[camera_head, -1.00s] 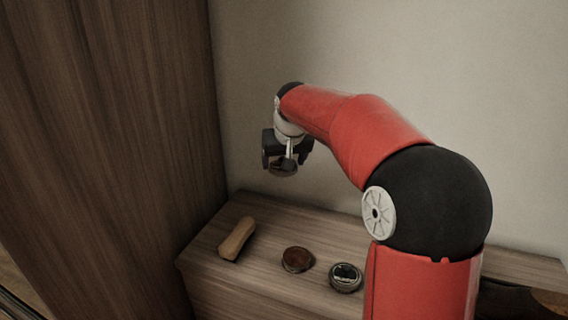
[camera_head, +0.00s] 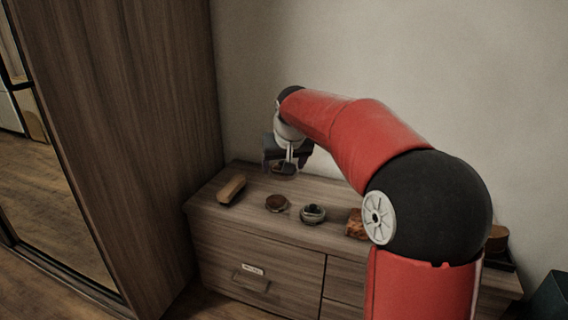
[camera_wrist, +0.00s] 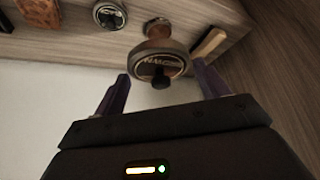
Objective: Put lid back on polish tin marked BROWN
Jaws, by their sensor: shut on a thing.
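My gripper (camera_head: 286,158) is shut on a round lid (camera_head: 284,168) and holds it above the dresser top. In the wrist view the lid (camera_wrist: 158,60) lies between the fingertips (camera_wrist: 162,78); it has a dark knob and upside-down lettering that looks like BROWN. An open tin with brown content (camera_head: 277,203) stands on the dresser, apart from the lid; in the wrist view a brown tin (camera_wrist: 157,27) shows partly behind the lid. A second, dark tin (camera_head: 312,214) stands to its right; its top (camera_wrist: 110,14) has pale markings that I cannot read.
A long wooden brush (camera_head: 231,189) lies left of the tins. A brown patterned block (camera_head: 355,224) stands to the right, partly behind my arm. The dresser (camera_head: 225,245) has labelled drawers. A tall wooden cabinet (camera_head: 130,120) rises at the left, and a wall is behind.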

